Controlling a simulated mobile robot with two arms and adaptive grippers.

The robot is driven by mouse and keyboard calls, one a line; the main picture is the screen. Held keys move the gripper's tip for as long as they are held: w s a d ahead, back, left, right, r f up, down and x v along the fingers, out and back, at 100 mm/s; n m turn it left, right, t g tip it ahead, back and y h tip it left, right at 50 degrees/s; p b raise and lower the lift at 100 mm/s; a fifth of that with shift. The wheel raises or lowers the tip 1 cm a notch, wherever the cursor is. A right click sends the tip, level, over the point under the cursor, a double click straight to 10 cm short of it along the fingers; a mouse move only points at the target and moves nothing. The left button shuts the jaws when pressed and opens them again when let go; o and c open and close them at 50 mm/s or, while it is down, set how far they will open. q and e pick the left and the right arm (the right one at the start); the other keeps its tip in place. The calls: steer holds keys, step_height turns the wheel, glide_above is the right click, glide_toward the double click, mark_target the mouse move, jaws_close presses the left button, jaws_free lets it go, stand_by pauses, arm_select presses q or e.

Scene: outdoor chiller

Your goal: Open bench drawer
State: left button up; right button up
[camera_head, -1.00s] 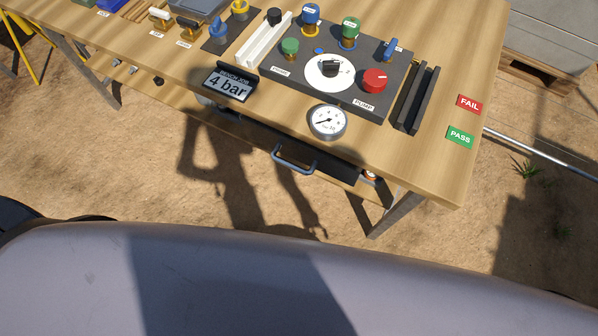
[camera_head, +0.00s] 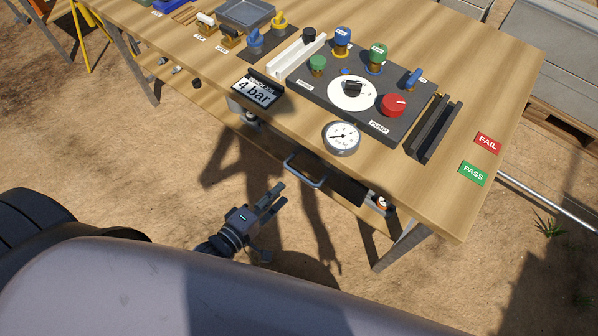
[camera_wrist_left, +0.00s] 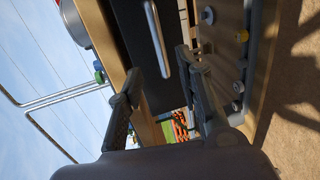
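The wooden bench (camera_head: 443,200) has a dark drawer front (camera_head: 342,182) under its near edge, with a blue-grey bar handle (camera_head: 305,172). The drawer front looks flush below the bench top. My left gripper (camera_head: 282,195) is in front of and below the handle, apart from it. In the left wrist view, my left gripper (camera_wrist_left: 158,66) is open and empty. The silver handle (camera_wrist_left: 157,38) shows beyond and between its fingers, against the dark drawer front (camera_wrist_left: 128,30). My right gripper is not in view.
A round gauge (camera_head: 341,138) and a "4 bar" display (camera_head: 257,92) stand near the bench edge above the drawer. A bench leg (camera_head: 402,246) is to the right. A lower shelf with small items shows underneath. The sandy ground in front is clear.

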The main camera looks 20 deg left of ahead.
mark_target(297, 176)
arm_select(q)
steer(key=x, duration=0.9)
steer(key=shift+w+d+p, duration=0.1)
steer(key=shift+w+p, duration=0.15)
steer(key=shift+p, duration=0.05)
steer(key=shift+c, duration=0.2)
jaws_close()
